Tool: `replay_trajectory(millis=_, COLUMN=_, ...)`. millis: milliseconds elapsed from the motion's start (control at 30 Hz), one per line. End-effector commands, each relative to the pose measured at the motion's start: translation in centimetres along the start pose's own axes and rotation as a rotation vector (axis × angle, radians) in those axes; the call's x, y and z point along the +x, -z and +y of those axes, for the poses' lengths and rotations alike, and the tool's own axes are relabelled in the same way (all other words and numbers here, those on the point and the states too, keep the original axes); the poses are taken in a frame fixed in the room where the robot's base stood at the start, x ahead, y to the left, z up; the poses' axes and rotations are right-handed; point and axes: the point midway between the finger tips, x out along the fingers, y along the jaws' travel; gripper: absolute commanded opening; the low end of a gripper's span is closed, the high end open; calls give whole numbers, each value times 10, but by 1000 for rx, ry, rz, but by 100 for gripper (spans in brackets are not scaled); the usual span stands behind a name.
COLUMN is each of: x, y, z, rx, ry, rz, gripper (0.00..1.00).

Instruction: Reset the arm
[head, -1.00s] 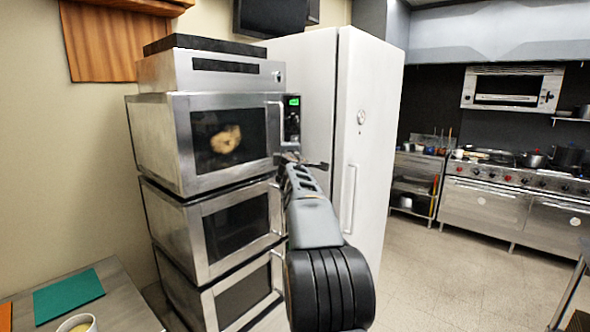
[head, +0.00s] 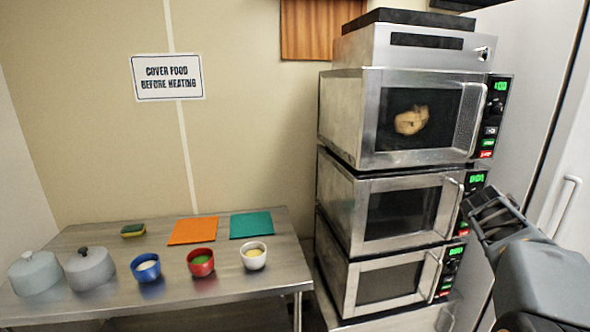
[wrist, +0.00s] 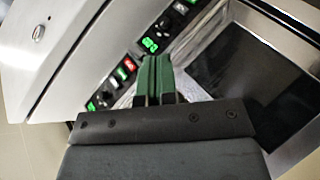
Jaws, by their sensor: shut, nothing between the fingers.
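My gripper (wrist: 153,80) is shut and empty, its two green fingers pressed together in the wrist view. It points toward a microwave's control panel with green displays; whether it touches is not clear. In the head view my arm reaches in from the lower right, in front of the right side of the microwave stack, and the fingertips cannot be made out there. The top microwave (head: 364,135) is closed, with a tan piece of food (head: 411,120) behind its glass. The middle microwave (head: 348,207) and the bottom microwave (head: 345,285) are closed too.
A steel table (head: 95,235) at left holds two lidded pots, a blue bowl (head: 146,268), a red bowl (head: 201,262), a white bowl (head: 254,256), a sponge, and orange and teal mats. A tall white fridge (head: 540,120) stands close on the right.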

Motion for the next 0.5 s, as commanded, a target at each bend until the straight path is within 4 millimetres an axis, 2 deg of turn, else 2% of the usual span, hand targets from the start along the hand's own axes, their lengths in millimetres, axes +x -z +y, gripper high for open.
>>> replay_trajectory(millis=33, x=-17, y=-12, z=-36, rx=84, ry=94, rz=-55, gripper=0)
replay_trajectory(millis=200, x=-82, y=-51, z=-149, rx=294, ry=391, rz=-240, gripper=0)
replay_trajectory(millis=300, x=-125, y=-72, z=-203, rx=359, ry=541, rz=-327, gripper=0)
replay_trajectory(millis=400, x=-165, y=-89, z=-246, rx=388, ry=668, rz=-389, gripper=0)
replay_trajectory(millis=500, x=-200, y=-104, z=-279, rx=390, ry=768, rz=-417, gripper=0)
